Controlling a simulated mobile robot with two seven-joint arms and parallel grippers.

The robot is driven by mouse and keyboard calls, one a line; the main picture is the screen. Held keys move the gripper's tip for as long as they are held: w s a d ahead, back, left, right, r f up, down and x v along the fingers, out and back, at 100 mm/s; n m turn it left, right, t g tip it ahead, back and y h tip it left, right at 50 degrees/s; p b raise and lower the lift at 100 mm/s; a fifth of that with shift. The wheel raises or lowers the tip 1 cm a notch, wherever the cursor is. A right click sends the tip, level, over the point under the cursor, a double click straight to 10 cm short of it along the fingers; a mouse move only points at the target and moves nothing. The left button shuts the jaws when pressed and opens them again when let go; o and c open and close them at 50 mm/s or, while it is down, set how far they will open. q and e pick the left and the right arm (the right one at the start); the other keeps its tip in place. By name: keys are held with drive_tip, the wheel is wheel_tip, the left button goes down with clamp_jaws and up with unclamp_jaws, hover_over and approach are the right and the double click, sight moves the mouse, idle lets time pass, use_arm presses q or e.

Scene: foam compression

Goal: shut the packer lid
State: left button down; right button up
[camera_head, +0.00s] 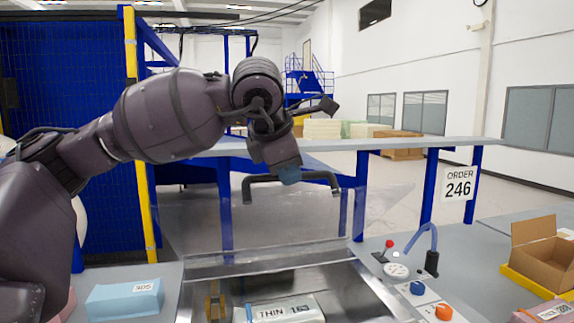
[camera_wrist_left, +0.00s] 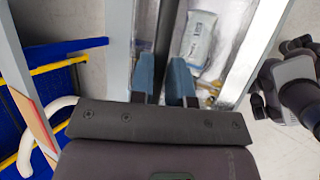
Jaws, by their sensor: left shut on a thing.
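The packer (camera_head: 345,268) is a metal chamber set in the grey bench, open at the top. Its clear lid (camera_head: 285,222) stands raised at the chamber's back edge, with a dark handle bar (camera_head: 320,176) along its top. My left gripper (camera_head: 290,176) is shut on this handle. In the left wrist view, the blue fingers of my left gripper (camera_wrist_left: 163,80) close on the dark handle bar (camera_wrist_left: 166,35). A pale foam pack marked THIN (camera_head: 285,310) lies in the chamber, and the wrist view shows a white pack (camera_wrist_left: 199,38) beyond the fingers.
A blue block labelled 30S (camera_head: 125,298) lies left of the chamber. Right of it are a red-knobbed lever (camera_head: 388,246), a gauge (camera_head: 396,270), and blue and orange knobs (camera_head: 443,311). An open cardboard box (camera_head: 540,255) stands farther right, near an ORDER 246 sign (camera_head: 458,184).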

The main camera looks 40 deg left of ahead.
idle(0.4)
use_arm(q)
drive_tip(key=c, duration=1.1)
unclamp_jaws()
drive_tip(key=v, duration=1)
drive_tip(key=shift+s+r+p, duration=0.25)
drive_tip(key=shift+r+p, duration=0.1)
drive_tip(key=shift+p, duration=0.05)
